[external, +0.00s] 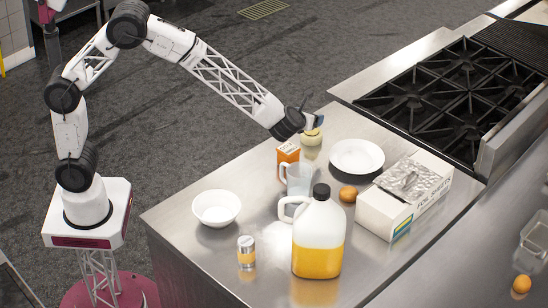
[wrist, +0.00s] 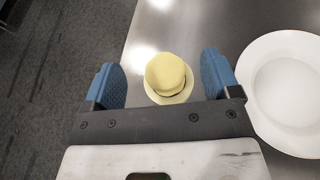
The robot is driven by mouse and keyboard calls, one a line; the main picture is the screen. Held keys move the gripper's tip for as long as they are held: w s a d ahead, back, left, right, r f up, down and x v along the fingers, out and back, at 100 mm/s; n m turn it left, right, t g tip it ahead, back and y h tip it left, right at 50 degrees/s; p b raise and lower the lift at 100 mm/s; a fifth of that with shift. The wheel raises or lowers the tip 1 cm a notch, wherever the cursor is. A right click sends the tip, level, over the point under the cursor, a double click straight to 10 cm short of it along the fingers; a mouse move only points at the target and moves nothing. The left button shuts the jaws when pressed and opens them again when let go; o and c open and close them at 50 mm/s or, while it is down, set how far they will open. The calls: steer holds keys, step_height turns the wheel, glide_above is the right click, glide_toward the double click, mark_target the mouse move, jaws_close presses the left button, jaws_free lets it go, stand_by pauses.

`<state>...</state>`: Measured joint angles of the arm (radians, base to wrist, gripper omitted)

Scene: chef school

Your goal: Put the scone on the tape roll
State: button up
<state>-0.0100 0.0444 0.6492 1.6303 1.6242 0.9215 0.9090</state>
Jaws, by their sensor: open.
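My gripper (external: 308,119) is open at the far edge of the steel counter, above a pale yellow, jar-like thing (external: 312,145). In the wrist view that yellow thing (wrist: 166,75) shows from above, a round top over a wider base, between my two blue fingertips (wrist: 162,72) and apart from both. I cannot tell whether it is one piece or two stacked. I cannot identify the scone or the tape roll for sure. A small round orange-brown thing (external: 348,194) sits by the box; another (external: 521,285) lies at the far right.
A white plate (external: 357,155) is right of my gripper, close to the right finger. The stove (external: 440,90) is behind.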

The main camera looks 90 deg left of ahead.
steer(key=shift+r, duration=1.5)
steer(key=s+d+r+n+g+h, duration=0.1)
steer(key=s+r+n, duration=0.25)
steer(key=s, duration=0.45)
steer(key=s+d+r+n+g+h, duration=0.2)
steer(key=s+r+n, duration=0.15)
steer(key=s, duration=0.55)
steer(key=s+d+r+n+g+h, duration=0.1)
steer(key=s+r+n, duration=0.1)
steer(key=s+n, duration=0.45)
steer(key=s+d+n+h, duration=0.2)
steer(key=s+d+n, duration=0.1)
steer(key=s, duration=0.7)
steer(key=s+d+n+h, duration=0.3)
steer(key=s+d+n, duration=0.1)
steer(key=s, duration=0.6)
steer(key=s+d+f+n+h, duration=0.1)
steer(key=s+d+n+h, duration=0.2)
steer(key=s, duration=0.8)
steer(key=shift+d, duration=0.65)
